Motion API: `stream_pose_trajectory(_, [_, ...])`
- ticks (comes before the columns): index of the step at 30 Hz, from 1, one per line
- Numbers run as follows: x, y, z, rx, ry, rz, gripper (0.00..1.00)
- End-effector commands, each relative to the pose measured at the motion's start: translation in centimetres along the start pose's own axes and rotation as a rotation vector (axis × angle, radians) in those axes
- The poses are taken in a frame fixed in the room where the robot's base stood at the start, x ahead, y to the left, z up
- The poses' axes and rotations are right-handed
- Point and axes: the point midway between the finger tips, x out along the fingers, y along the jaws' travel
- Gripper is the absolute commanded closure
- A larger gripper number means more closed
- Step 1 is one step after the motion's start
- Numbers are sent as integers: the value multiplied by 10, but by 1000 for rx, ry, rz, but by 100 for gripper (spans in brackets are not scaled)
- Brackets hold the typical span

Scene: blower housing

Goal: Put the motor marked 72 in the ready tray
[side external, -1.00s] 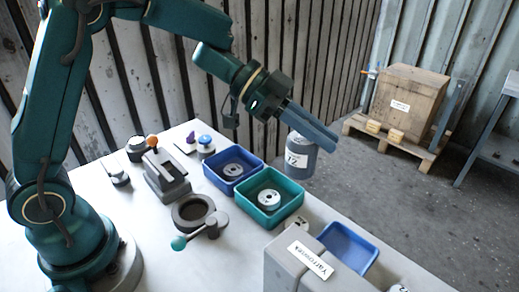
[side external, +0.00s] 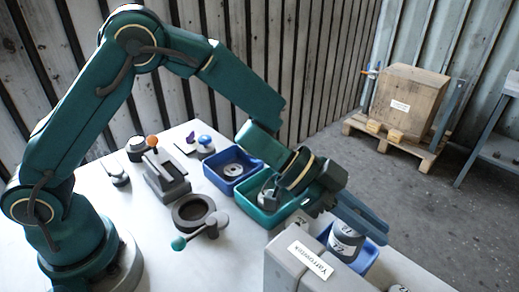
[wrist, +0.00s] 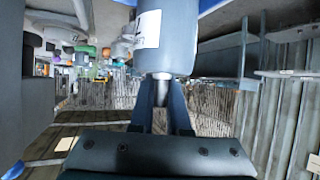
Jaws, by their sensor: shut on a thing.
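The motor (side external: 346,240) is a grey cylinder with a white label; its mark is too small to read surely. My gripper (side external: 362,222) is shut on it, and it hangs at the blue tray (side external: 373,259) at front right. I cannot tell whether it touches the tray floor. In the wrist view the motor (wrist: 178,50) fills the top middle, its narrow shaft between the fingers of my gripper (wrist: 160,95). No tray's name can be read, so I cannot tell which is the ready tray.
A grey box (side external: 290,268) with a name label stands close left of the motor. A teal tray (side external: 252,215) and another blue tray (side external: 217,181) lie further back. A dark ring fixture (side external: 193,211) with a teal-knobbed lever (side external: 180,243) sits mid-table. A labelled part shows at the bottom edge.

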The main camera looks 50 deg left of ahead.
Motion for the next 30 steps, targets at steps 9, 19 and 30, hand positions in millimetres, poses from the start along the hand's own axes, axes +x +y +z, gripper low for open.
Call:
stream_pose_trajectory(9, [11, -1, 21, 0, 3, -2, 100])
stream_pose_trajectory(19, [13, 0, 25, -2, 0, 0, 78])
stream_pose_trajectory(30, [12, 0, 24, -1, 1, -1, 56])
